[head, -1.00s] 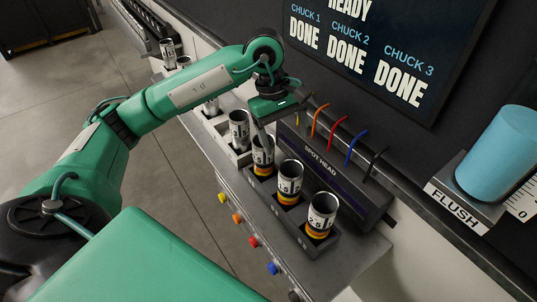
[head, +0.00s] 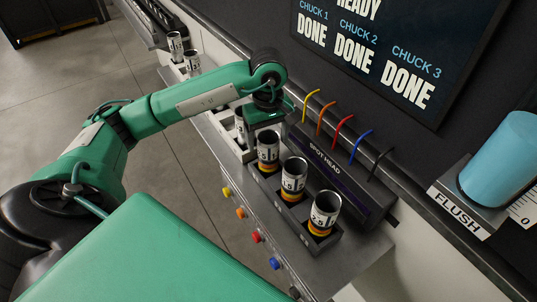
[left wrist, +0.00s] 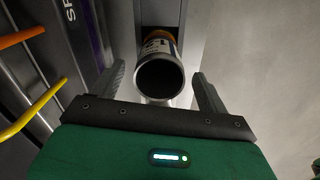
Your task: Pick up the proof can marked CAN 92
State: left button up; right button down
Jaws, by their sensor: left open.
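Three cans stand in a dark chuck block: one at the far end (head: 268,148), one in the middle (head: 293,178), one at the near end (head: 324,212). They are silver with white number labels and yellow-orange lower bands. I cannot read CAN 92 on any can. My left gripper (head: 264,116) is beside and above the far-end can. In the left wrist view, my left gripper (left wrist: 160,85) is open, its fingers either side of an open-topped can (left wrist: 160,78) with an orange band, not visibly gripped. The arm partly hides another can (head: 239,125) behind.
The spot head (head: 335,168), with coloured hoses, stands right of the block. A pale tray (head: 222,128) lies behind, partly hidden by my arm. Two cans (head: 175,46) (head: 192,63) stand farther back. Coloured buttons (head: 240,213) line the bench front. A flush station (head: 462,209) is at right.

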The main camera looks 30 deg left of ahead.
aim_at(269, 157)
pick_arm(q)
jog(key=shift+f+p, duration=0.4)
jog(key=shift+f, duration=0.1)
notch_tip(269, 157, down, 3)
jog(key=shift+f+p, duration=0.1)
jog(key=shift+p, duration=0.55)
jog(key=shift+f, duration=0.6)
jog(key=c, duration=1)
